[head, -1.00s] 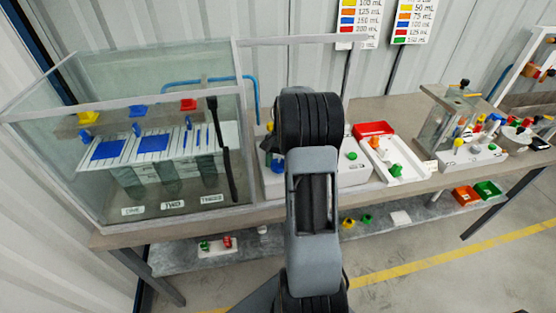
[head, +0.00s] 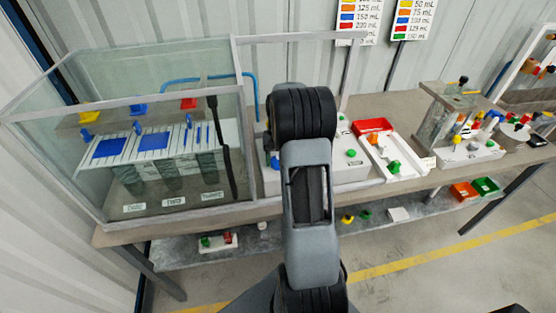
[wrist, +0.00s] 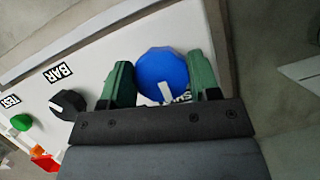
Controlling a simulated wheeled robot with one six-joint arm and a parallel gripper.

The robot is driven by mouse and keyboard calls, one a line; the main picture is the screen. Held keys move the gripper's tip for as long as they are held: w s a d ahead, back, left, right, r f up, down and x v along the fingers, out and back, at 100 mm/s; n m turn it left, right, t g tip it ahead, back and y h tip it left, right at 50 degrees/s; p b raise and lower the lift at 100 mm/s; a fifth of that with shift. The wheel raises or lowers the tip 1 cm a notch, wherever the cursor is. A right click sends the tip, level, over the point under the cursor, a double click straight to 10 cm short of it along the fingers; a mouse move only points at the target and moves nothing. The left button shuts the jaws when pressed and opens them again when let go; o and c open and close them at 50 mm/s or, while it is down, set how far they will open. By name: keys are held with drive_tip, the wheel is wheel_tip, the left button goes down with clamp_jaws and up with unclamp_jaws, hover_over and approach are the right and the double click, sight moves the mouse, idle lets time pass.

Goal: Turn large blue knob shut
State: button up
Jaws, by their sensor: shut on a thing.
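The large blue knob (wrist: 163,74) is a faceted disc with a white pointer mark, set on a white panel in the wrist view. My gripper (wrist: 161,82) has its two green fingers on either side of the knob and is shut on it. The white pointer lies near the knob's lower edge, close to partly hidden lettering (wrist: 180,98) on the panel. In the head view my arm covers most of the panel, and a small blue part (head: 275,162) shows at its left edge. I cannot tell if that is the same knob.
A black knob (wrist: 68,104) and a green knob (wrist: 21,122) sit on the panel to the left. In the head view, a glass tank (head: 60,180) stands left, and a red tray (head: 373,126) and a white tray (head: 405,165) lie right of my arm.

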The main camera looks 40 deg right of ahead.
drive_tip(key=shift+r, duration=0.1)
drive_tip(key=o, duration=0.9)
drive_tip(key=v, duration=1.3)
drive_tip(key=shift+w+d+r, duration=0.1)
drive_tip(key=shift+w+r, duration=0.15)
drive_tip(key=shift+r, duration=0.05)
